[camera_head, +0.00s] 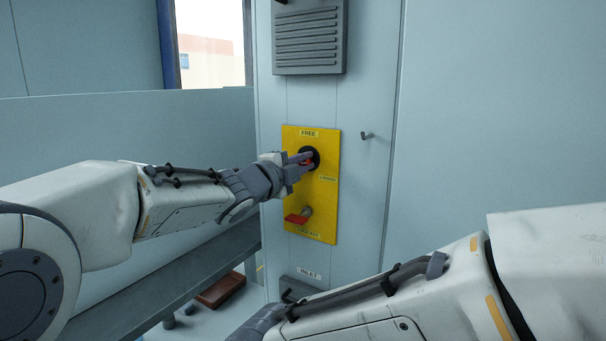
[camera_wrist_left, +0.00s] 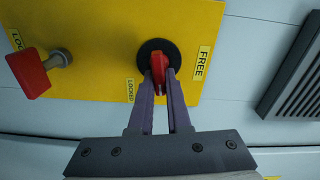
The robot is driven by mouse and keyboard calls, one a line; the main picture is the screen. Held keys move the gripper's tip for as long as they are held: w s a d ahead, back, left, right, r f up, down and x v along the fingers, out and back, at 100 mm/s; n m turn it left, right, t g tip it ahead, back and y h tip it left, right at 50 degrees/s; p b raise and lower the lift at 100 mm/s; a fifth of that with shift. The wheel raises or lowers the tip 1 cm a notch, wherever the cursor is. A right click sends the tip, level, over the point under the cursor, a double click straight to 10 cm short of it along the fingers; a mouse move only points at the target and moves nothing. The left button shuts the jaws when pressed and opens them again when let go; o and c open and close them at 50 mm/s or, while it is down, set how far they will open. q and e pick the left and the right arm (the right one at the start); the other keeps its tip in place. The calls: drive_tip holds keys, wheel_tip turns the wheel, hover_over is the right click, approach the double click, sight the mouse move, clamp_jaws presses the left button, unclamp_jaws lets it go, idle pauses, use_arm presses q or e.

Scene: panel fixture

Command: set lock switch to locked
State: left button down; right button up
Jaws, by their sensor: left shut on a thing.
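The lock switch has a red handle (camera_wrist_left: 159,70) on a round black base (camera_wrist_left: 158,55). It sits on a yellow panel (camera_head: 323,215), between a FREE label (camera_head: 309,133) above and a LOCKED label (camera_head: 328,179) at lower right. My left gripper (camera_head: 303,162) reaches it from the left. In the left wrist view my left gripper (camera_wrist_left: 162,85) is shut on the red handle, one finger on each side. There the handle runs downward from the base, between the two labels. My fingers partly hide the switch in the head view. My right gripper is out of sight.
A second red handle (camera_head: 297,217) juts from the lower part of the panel. A small hook (camera_head: 366,135) is on the wall to the right, and a grey vent (camera_head: 309,38) is above. My right forearm crosses the lower right.

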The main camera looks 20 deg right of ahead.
use_arm(q)
drive_tip(key=shift+f+m+b, duration=0.25)
drive_tip(key=shift+m+b, duration=0.4)
drive_tip(key=shift+m, duration=0.25)
drive_tip(key=c, duration=0.9)
unclamp_jaws()
drive_tip(key=shift+r, duration=0.1)
drive_tip(key=b+v, duration=0.1)
drive_tip(key=v, duration=0.9)
drive_tip(key=shift+s+a, duration=0.2)
